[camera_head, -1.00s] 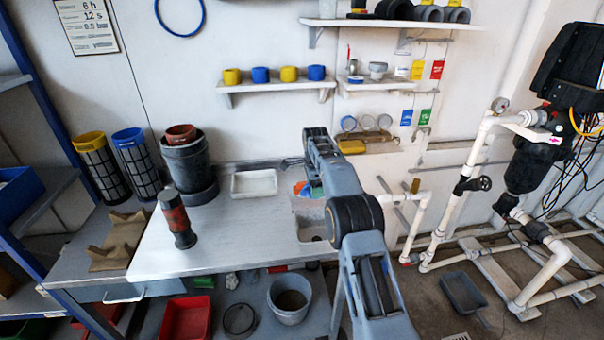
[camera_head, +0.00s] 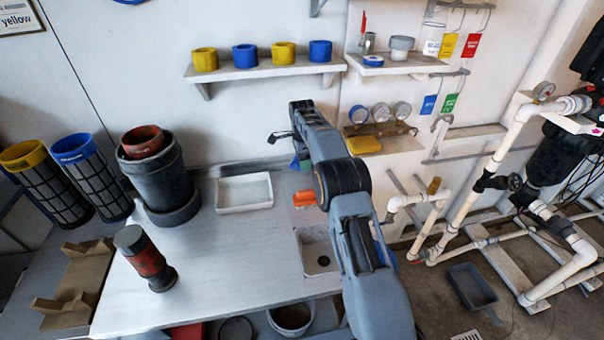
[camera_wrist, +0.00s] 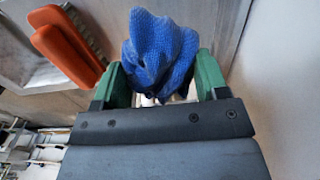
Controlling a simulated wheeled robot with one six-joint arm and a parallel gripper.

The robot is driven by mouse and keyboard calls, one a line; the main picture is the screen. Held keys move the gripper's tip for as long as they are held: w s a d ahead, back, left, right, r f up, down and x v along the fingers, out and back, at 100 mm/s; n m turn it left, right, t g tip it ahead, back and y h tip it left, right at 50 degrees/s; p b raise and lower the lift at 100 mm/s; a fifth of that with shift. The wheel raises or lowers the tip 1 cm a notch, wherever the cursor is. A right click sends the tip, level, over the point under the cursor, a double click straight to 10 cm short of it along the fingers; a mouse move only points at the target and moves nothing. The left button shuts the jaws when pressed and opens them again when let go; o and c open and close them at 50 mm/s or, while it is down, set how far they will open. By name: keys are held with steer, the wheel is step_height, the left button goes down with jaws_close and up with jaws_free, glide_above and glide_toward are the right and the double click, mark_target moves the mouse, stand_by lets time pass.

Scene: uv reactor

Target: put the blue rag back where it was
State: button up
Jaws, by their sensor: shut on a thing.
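The crumpled blue rag (camera_wrist: 160,48) is between the green fingers of my gripper (camera_wrist: 160,76) in the wrist view, bunched up and sticking out past the fingertips. My gripper is shut on it. I cannot tell from these frames which place the rag came from.
An orange object (camera_wrist: 67,45) lies close to the left finger in the wrist view. The bench (camera_head: 220,270) holds a sink (camera_head: 318,262), a white tray (camera_head: 244,194), a dark pot stack (camera_head: 160,180) and a red-black cylinder (camera_head: 146,260). The bench front is mostly clear.

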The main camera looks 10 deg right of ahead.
mark_target(303, 180)
steer(key=shift+s+f, duration=0.1)
steer(key=shift+f, duration=3.35)
steer(key=o, duration=0.8)
steer(key=shift+o, duration=0.2)
steer(key=shift+r, duration=0.1)
step_height(303, 180, up, 11)
steer(key=shift+a+r+p, duration=0.1)
steer(key=shift+a+p, duration=0.05)
steer(key=shift+p, duration=0.4)
steer(key=shift+r, duration=0.3)
steer(key=s+r+n+t, duration=0.1)
steer(key=s+n, duration=0.8)
steer(key=s, duration=0.9)
steer(key=s+r+n+t, duration=0.2)
steer(key=s+n, duration=0.7)
steer(key=s, duration=1)
steer(key=shift+s+r, duration=0.3)
steer(key=shift+r, duration=0.25)
